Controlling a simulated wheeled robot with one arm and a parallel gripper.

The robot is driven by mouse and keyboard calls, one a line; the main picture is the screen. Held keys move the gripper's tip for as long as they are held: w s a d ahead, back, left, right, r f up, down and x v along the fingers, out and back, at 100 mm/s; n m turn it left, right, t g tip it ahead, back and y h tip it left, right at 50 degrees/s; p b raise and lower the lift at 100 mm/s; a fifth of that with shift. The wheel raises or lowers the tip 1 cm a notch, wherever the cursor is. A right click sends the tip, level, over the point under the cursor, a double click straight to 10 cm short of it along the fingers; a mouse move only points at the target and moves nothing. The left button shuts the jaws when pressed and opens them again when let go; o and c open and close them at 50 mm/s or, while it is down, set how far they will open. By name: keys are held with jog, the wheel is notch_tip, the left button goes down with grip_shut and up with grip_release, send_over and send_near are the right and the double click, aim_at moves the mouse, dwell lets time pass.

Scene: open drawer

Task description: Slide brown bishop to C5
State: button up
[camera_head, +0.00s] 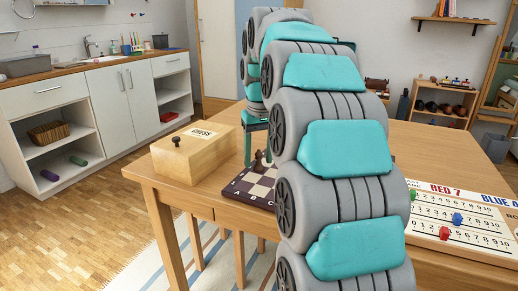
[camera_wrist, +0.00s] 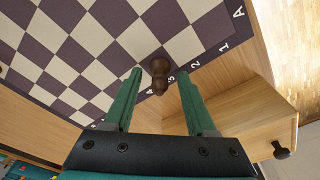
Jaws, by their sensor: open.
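The brown bishop (camera_wrist: 158,72) is a small dark wooden piece on the chessboard (camera_wrist: 92,38), near the edge marked with numbers. In the wrist view it lies between the two green fingertips of my gripper (camera_wrist: 159,80), with a gap on each side. In the head view my gripper (camera_head: 257,152) points down at the board (camera_head: 240,187), and the bishop (camera_head: 258,161) shows between its fingers. The gripper is open. My arm hides most of the board in the head view, and I cannot tell which square the bishop stands on.
A wooden box (camera_head: 190,168) labelled CHESS, with a dark knob (camera_head: 176,141), stands left of the board on the table. A scoreboard (camera_head: 470,217) with red and blue pieces lies to the right. White kitchen cabinets (camera_head: 118,100) are behind at left.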

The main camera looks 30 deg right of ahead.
grip_shut()
dwell(0.4)
